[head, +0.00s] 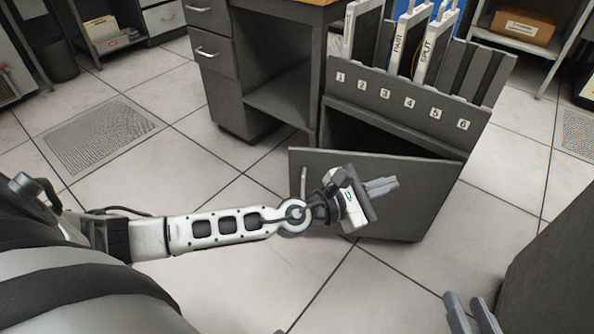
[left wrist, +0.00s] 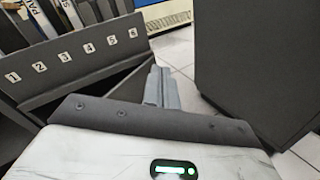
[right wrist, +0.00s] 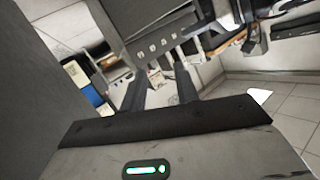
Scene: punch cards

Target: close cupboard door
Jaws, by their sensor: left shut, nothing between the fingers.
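The grey cupboard (head: 400,108) has a slanted top panel numbered 1 to 6; this panel also shows in the left wrist view (left wrist: 85,62). Its door (head: 425,200) stands ajar, with its left edge swung out towards me and a dark wedge-shaped gap above it. A bar handle (head: 304,180) is near the door's left edge. My left gripper (head: 392,185) is shut and empty in front of the door's outer face; I cannot tell whether it touches. My right gripper (head: 472,314) is open and empty at the bottom right, apart from the door; its spread fingers show in the right wrist view (right wrist: 160,90).
Several cards (head: 405,40) stand in the slots on the cupboard's top. A grey desk with drawers (head: 210,52) stands behind to the left. A dark block (head: 555,255) rises at the right edge. The tiled floor (head: 260,280) in front of the door is clear.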

